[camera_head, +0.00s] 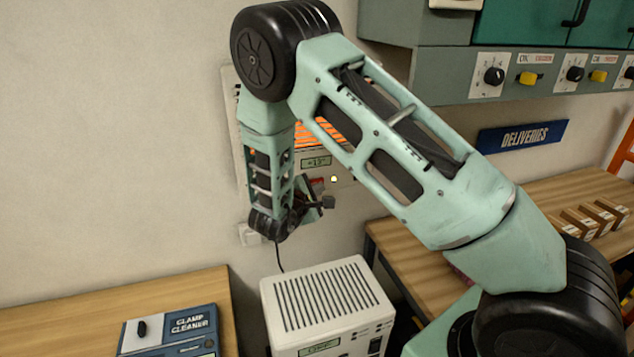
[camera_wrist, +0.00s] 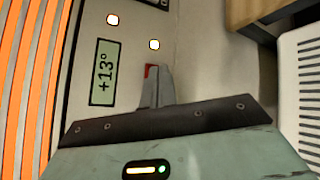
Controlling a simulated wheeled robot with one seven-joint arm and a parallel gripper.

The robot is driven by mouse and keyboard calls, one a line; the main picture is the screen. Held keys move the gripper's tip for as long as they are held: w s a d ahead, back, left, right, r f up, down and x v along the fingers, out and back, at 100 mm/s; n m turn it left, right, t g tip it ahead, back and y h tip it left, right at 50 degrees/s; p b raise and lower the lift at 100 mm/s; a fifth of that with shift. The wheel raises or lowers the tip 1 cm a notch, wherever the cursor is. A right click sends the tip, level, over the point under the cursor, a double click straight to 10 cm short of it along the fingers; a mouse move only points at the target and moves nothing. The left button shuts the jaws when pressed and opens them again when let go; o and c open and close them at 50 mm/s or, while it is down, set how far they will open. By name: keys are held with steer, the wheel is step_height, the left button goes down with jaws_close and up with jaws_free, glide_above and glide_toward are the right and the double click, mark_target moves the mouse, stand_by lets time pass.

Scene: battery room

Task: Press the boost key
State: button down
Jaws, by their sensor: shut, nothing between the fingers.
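A wall heater with orange glowing bars (camera_head: 325,132) hangs on the wall, mostly behind my arm. In the wrist view its panel (camera_wrist: 133,50) carries a green display (camera_wrist: 104,72) reading +13° and two lit round lamps. A small red patch (camera_wrist: 149,70) shows at the edge of my fingers; it may be the boost key, but no label on it is readable. My gripper (camera_wrist: 158,70) is shut and empty, its tips over or just in front of the panel beside the red patch. Contact cannot be told. In the head view my gripper (camera_head: 326,202) is at the heater's lower right.
A white vented box (camera_head: 330,295) stands below the gripper. A clamp cleaner (camera_head: 170,330) sits on the left bench. A right bench (camera_head: 540,195) holds several small boxes under a blue deliveries sign (camera_head: 522,137). Bare wall (camera_head: 110,130) lies left of the heater.

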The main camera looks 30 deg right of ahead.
steer(key=shift+s+a, duration=0.1)
steer(key=shift+s, duration=0.3)
steer(key=shift+s, duration=0.1)
steer(key=s+p, duration=0.1)
steer(key=s, duration=0.1)
steer(key=s+a+p, duration=0.1)
steer(key=s, duration=0.1)
steer(key=shift+s+a, duration=0.2)
steer(key=shift+s, duration=0.1)
stand_by(0.7)
